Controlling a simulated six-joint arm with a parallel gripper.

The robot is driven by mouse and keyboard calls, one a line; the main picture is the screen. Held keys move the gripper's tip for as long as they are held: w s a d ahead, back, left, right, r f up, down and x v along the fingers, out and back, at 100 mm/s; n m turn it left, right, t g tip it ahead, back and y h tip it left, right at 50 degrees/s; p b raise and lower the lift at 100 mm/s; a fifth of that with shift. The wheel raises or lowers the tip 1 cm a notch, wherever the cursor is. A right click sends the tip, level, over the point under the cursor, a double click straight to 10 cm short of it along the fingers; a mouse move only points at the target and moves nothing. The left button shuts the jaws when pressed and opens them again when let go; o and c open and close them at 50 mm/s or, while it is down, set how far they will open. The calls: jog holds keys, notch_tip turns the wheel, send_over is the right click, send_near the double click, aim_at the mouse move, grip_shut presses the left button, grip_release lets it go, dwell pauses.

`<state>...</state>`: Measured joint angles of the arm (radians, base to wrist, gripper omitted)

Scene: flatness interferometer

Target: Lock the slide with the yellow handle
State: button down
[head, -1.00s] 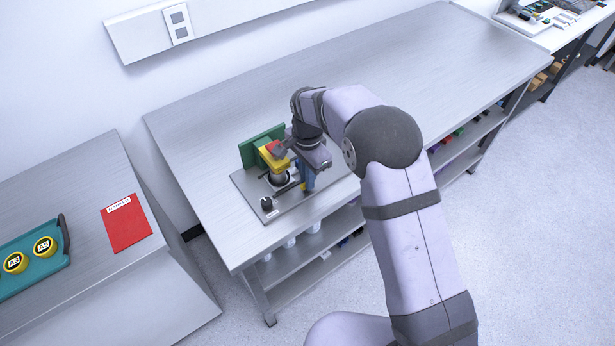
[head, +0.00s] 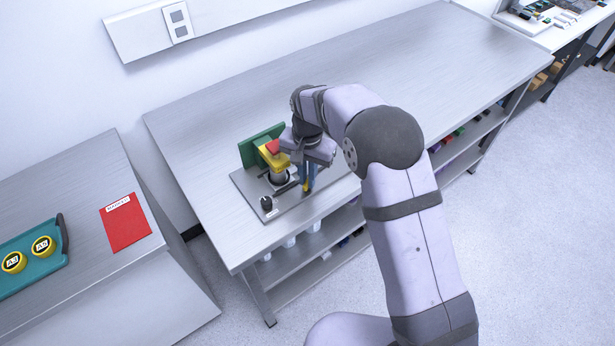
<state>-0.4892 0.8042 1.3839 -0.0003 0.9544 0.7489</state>
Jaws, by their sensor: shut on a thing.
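The interferometer fixture stands on a grey base plate (head: 246,187) on the steel bench. It has a green upright plate (head: 247,152) at the back and a yellow block with a red top (head: 271,157) above a round metal part (head: 277,179). My gripper (head: 307,186) points down at the right side of the fixture. It is shut on the yellow handle (head: 305,187), of which only a small bit shows low between the blue fingers. The slide and its lock are mostly hidden by my gripper, so I cannot tell their state.
A black knob (head: 266,203) stands at the plate's front left corner. The bench (head: 430,75) is clear behind and to the right. A side table at left holds a red labelled sheet (head: 126,222) and a teal tray (head: 32,279) with yellow round pieces.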

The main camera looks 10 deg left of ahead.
jog(key=n, duration=0.5)
jog(key=shift+n, duration=0.3)
jog(key=n, duration=0.5)
jog(key=shift+w+r+n, duration=0.1)
jog(key=shift+n, duration=0.3)
jog(key=c, duration=1.8)
grip_release()
jog(key=shift+b, duration=0.3)
jog(key=shift+r+b, duration=1.2)
jog(key=shift+r, duration=2.45)
